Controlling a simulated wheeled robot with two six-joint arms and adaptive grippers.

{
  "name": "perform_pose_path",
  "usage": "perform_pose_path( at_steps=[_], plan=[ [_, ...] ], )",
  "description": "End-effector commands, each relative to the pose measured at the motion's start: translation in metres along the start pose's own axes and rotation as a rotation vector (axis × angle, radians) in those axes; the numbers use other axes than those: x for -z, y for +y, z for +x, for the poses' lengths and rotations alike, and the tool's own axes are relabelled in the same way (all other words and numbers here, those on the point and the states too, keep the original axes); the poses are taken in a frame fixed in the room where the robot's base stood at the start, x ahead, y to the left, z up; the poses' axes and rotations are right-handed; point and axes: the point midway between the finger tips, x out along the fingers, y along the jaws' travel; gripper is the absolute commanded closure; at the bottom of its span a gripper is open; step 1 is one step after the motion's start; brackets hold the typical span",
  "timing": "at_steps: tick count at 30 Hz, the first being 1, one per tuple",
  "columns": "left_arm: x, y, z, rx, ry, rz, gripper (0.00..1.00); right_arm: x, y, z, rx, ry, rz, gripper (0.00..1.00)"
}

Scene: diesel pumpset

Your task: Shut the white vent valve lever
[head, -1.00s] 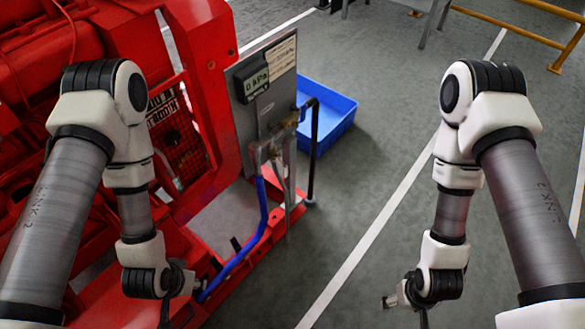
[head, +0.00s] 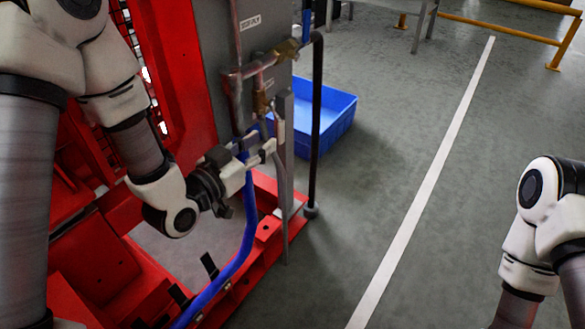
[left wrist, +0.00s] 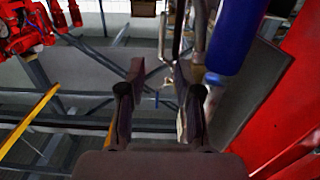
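My left gripper (head: 258,143) is at the pipework beside the grey panel, just below the brass fittings (head: 262,100). In the left wrist view my left gripper (left wrist: 160,100) has its two fingers apart, with nothing clearly held between them. I cannot pick out the white vent valve lever with certainty; the pale fingers and pipes overlap there in the head view. A brass valve body (head: 288,48) sits higher on the pipe. My right gripper is outside the head view; only part of that arm shows at the lower right.
A blue hose (head: 247,225) runs down close to my left gripper. A grey post (head: 285,150) and a black pipe (head: 316,120) stand just right of it. The red pumpset frame (head: 185,80) lies left and below. A blue bin (head: 335,115) is behind. Floor at right is clear.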

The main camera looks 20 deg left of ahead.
Motion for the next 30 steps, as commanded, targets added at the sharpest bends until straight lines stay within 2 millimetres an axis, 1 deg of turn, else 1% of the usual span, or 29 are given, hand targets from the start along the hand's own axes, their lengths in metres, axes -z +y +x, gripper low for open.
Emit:
perform_pose_path(
  at_steps=[1, 3, 5, 8, 11, 15, 19, 22, 28, 29, 30],
  plan=[
    [-0.014, -0.001, 0.002, 0.002, 0.022, 0.006, 0.67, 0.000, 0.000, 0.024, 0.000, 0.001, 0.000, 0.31],
    [-0.010, -0.002, 0.002, 0.003, 0.037, 0.011, 0.67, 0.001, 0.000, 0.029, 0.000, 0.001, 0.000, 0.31],
    [-0.007, -0.002, 0.003, 0.003, 0.043, 0.014, 0.67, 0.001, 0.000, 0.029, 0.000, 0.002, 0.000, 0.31],
    [-0.005, -0.002, 0.011, 0.002, 0.045, 0.018, 0.67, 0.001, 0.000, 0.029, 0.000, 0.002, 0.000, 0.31],
    [-0.005, -0.001, 0.028, 0.000, 0.045, 0.020, 0.67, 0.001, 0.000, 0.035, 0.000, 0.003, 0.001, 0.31],
    [-0.004, -0.001, 0.056, 0.001, 0.045, 0.019, 0.67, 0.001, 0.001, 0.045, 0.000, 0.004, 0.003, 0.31],
    [-0.003, -0.002, 0.074, 0.001, 0.044, 0.017, 0.67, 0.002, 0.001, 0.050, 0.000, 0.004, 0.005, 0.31],
    [-0.002, -0.002, 0.080, 0.003, 0.041, 0.014, 0.67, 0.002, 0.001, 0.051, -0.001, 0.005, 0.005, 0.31],
    [-0.001, -0.002, 0.080, 0.003, 0.041, 0.013, 0.67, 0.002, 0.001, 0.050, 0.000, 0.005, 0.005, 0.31],
    [-0.001, -0.002, 0.080, 0.003, 0.041, 0.013, 0.77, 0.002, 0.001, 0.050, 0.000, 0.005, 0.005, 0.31],
    [-0.001, -0.002, 0.080, 0.003, 0.041, 0.013, 0.91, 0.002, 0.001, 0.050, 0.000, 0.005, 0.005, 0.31]
  ],
)
